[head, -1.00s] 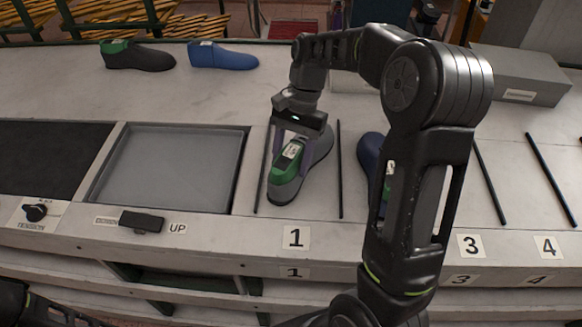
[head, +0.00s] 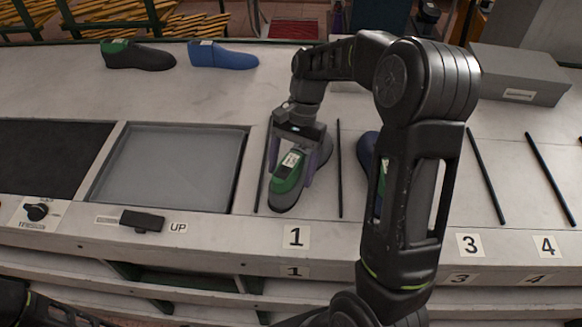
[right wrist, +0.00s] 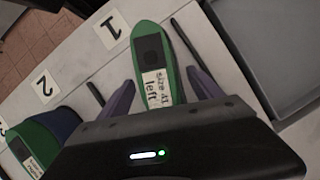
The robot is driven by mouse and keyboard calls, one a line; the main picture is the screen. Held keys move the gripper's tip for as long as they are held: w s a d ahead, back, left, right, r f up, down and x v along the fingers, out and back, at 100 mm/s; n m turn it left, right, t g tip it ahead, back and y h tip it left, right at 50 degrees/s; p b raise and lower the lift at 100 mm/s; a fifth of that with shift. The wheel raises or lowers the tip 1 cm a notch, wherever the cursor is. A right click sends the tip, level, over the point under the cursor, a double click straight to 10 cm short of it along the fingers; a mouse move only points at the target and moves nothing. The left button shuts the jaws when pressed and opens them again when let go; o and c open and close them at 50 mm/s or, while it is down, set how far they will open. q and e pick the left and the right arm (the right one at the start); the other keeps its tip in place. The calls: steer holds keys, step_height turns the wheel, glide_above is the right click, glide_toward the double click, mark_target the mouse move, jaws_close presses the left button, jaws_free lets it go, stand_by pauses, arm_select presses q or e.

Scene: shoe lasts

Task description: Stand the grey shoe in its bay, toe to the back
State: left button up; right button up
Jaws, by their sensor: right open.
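The grey shoe (head: 287,201), with a green top and a white label, stands on its sole in the bay marked 1, between two black rods. Its green heel end faces the front edge; its grey front part points to the back, leaning slightly right and partly hidden by my gripper. In the right wrist view the green top (right wrist: 168,88) reads "left". My right gripper (head: 288,174) is open, with one finger on each side of the shoe. In the right wrist view the fingers (right wrist: 160,80) show gaps to the green top. My left gripper is out of view.
A blue shoe (head: 367,150) stands in bay 2, mostly behind my right arm. A grey tray (head: 170,165) is left of bay 1. A grey box (head: 515,75) stands back right.

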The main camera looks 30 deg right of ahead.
mark_target(293, 157)
steer(key=shift+w+d+r, duration=0.1)
steer(key=shift+d+r, duration=0.05)
steer(key=shift+r, duration=0.3)
steer(key=v, duration=0.4)
steer(key=shift+r, duration=0.1)
steer(key=shift+p+v, duration=0.75)
steer(key=shift+v, duration=0.05)
steer(key=shift+w+d+r+p, duration=0.1)
steer(key=shift+d+r+p, duration=0.1)
steer(key=shift+r+p, duration=0.4)
steer(key=shift+f, duration=0.15)
steer(key=shift+o, duration=0.2)
